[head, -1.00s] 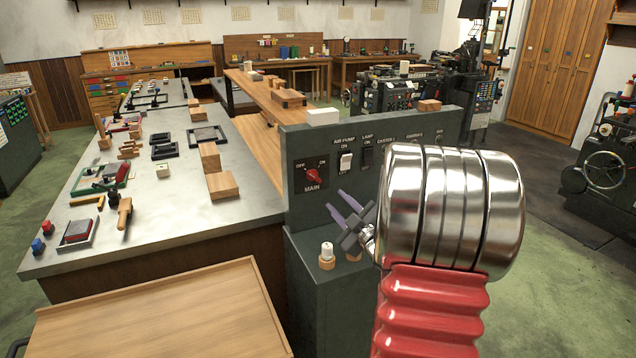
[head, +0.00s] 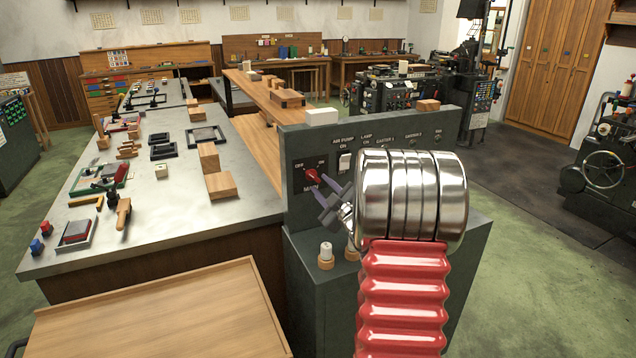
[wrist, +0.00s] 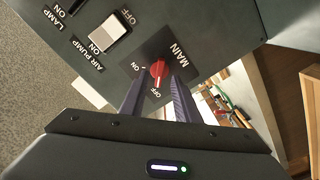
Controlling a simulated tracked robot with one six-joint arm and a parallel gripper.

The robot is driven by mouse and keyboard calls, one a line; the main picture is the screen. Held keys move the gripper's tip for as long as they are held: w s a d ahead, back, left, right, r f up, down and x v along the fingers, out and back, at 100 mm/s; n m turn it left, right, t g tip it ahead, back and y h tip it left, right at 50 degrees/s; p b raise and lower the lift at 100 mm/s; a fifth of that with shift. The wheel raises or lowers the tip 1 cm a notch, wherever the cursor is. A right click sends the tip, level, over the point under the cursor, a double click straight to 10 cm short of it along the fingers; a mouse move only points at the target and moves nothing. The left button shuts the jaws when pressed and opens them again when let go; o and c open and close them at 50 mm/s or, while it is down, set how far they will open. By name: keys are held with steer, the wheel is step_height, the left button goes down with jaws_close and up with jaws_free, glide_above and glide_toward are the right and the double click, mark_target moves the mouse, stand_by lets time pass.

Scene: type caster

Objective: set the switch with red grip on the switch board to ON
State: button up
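The red grip of the MAIN rotary switch (head: 313,175) sits on the left of the dark green switch board (head: 296,207). In the wrist view, the red grip (wrist: 158,70) appears turned toward the OFF mark, with the ON mark to one side. My gripper (head: 318,171) is at the front of the board, close to the red grip. In the wrist view, my gripper (wrist: 157,82) is open, its two dark fingers apart, with the red grip just ahead and between the fingertips. Contact cannot be told. My wrist hides part of the board in the head view.
The white AIR PUMP switch (wrist: 108,33) and the dark LAMP switch (wrist: 76,6) are beside MAIN. A small white-topped peg (head: 326,256) stands on the ledge below. A workbench (head: 245,180) lies left.

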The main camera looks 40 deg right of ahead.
mark_target(315, 179)
steer(key=shift+x, duration=2)
jaws_close()
